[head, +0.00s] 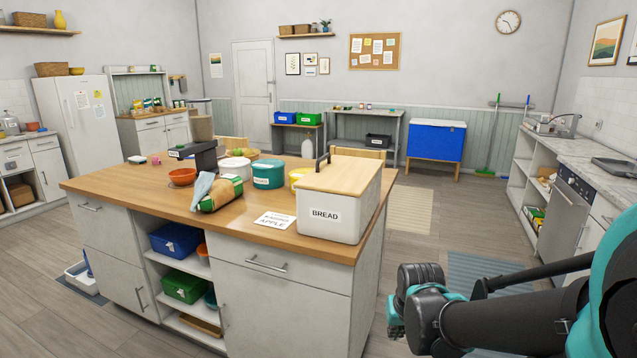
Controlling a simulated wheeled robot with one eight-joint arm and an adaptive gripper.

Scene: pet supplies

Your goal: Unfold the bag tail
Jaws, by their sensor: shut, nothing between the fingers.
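A plump green and tan bag (222,192) lies on its side near the front edge of the wooden island top. A light blue cloth-like piece (201,188) is against its left end. I cannot make out a separate tail or fold on the bag at this size. My gripper (395,319) is at the lower right, low beside the island's right side, well away from the bag. It looks shut and empty, though its fingers are small and partly hidden by my arm.
On the island top (130,185), a white BREAD box (325,215) with a wooden lid stands at the right front. A printed card (273,220) lies left of it. A teal tub (268,174), an orange bowl (182,176) and a dark stand-like device (203,155) surround the bag.

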